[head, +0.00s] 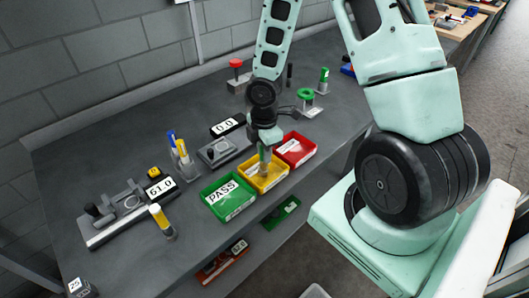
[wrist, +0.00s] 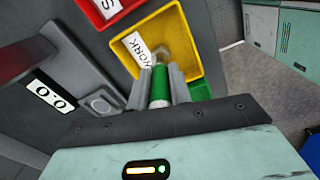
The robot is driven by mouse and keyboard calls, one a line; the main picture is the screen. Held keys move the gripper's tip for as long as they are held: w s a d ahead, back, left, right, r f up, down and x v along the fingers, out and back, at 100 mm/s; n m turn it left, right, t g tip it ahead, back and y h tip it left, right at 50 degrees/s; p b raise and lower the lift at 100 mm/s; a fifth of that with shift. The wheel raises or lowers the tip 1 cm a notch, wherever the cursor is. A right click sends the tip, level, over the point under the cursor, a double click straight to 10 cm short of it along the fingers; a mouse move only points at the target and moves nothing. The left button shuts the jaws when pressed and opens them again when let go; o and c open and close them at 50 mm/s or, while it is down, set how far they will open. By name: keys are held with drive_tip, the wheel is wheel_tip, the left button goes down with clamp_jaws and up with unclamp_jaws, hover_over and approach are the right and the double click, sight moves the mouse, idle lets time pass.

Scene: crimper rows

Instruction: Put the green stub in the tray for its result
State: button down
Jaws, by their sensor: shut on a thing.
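My gripper (head: 265,160) is shut on the green stub (wrist: 160,88), which stands upright between the two fingers in the wrist view. The stub has a green body with a pale end. It is held over the yellow tray (wrist: 180,32), whose label is partly hidden and ends in "WORK". The green tray (head: 232,205) labelled PASS lies to the left of the yellow tray in the head view. The red tray (head: 296,150) lies on its other side, and its label is too small to read. The height of the stub's lower end above the tray floor is hard to tell.
A gauge with a 61.0 display (head: 160,188) stands at the left. A 0.0 display (head: 228,126) stands behind the trays. A yellow-and-white stub (head: 160,220) stands upright near the front. A red button (head: 236,64) and a green-topped stand (head: 306,95) are further back.

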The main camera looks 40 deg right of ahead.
drive_tip(key=shift+f, duration=0.2)
drive_tip(key=c, duration=1.3)
unclamp_jaws()
drive_tip(key=shift+r, duration=0.1)
